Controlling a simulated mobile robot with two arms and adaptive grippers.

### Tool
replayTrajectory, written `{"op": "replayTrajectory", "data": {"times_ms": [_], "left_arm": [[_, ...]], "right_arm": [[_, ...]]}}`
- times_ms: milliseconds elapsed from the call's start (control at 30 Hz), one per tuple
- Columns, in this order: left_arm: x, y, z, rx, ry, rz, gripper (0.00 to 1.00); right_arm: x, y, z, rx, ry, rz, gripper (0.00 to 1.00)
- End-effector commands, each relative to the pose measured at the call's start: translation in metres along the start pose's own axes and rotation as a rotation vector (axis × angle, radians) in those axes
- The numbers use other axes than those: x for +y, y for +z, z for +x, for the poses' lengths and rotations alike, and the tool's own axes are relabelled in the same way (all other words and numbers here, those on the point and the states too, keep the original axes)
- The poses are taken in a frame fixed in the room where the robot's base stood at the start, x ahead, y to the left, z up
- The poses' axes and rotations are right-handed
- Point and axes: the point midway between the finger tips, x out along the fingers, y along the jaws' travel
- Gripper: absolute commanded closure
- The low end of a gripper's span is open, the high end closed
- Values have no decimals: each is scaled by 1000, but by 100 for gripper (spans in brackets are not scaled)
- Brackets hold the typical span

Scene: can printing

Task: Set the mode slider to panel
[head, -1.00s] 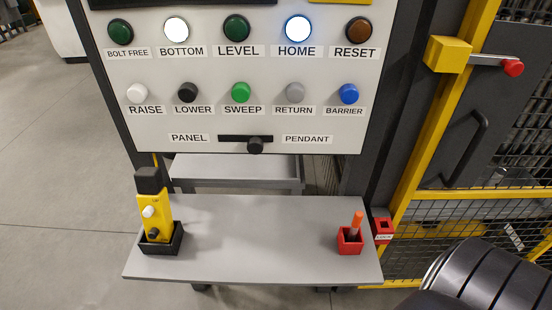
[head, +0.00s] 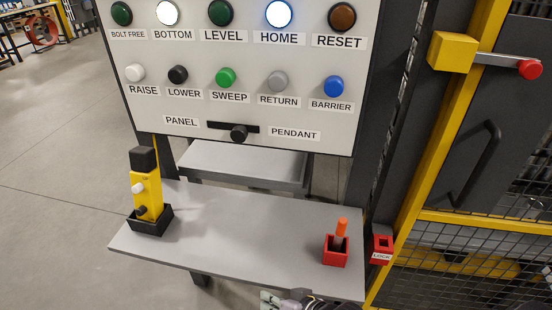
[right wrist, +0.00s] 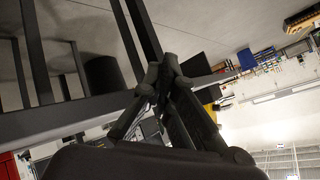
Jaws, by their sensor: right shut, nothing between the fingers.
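The mode slider (head: 239,132) is a round black knob in a short dark horizontal slot on the light control panel (head: 300,110). The PANEL label (head: 181,121) is left of the slot and the PENDANT label (head: 294,133) is right of it. The knob sits right of the slot's middle, toward PENDANT. My right gripper (head: 292,302) shows partly at the bottom edge of the head view, well below the slider and apart from it. In the right wrist view its fingers (right wrist: 165,72) are together and empty. My left gripper is not in view.
Buttons and lamps fill the panel above the slider. A grey shelf (head: 215,238) juts out below, with a yellow pendant (head: 147,190) in a black holder at left and a red box (head: 335,252) with an orange-topped item at right. A yellow-framed mesh fence (head: 450,240) stands at right.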

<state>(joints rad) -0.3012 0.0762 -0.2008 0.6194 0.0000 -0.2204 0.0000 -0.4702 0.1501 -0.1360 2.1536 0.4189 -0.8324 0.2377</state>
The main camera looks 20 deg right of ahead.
Motion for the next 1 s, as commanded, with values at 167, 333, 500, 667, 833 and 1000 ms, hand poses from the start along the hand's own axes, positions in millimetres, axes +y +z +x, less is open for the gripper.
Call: {"op": "replayTrajectory", "data": {"times_ms": [167, 333, 500, 667, 833, 1000], "left_arm": [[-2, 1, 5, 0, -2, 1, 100], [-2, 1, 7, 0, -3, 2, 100], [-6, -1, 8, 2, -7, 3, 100], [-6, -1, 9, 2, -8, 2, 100], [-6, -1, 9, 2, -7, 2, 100], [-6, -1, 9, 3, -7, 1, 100]], "right_arm": [[-59, -78, -26, 249, -275, 263, 100], [-77, -147, -57, 464, -519, 584, 100], [-67, -200, -91, 633, -718, 891, 100], [-49, -225, -112, 730, -831, 1088, 100], [-39, -235, -120, 774, -878, 1175, 100], [-38, -236, -121, 777, -882, 1184, 100]]}}
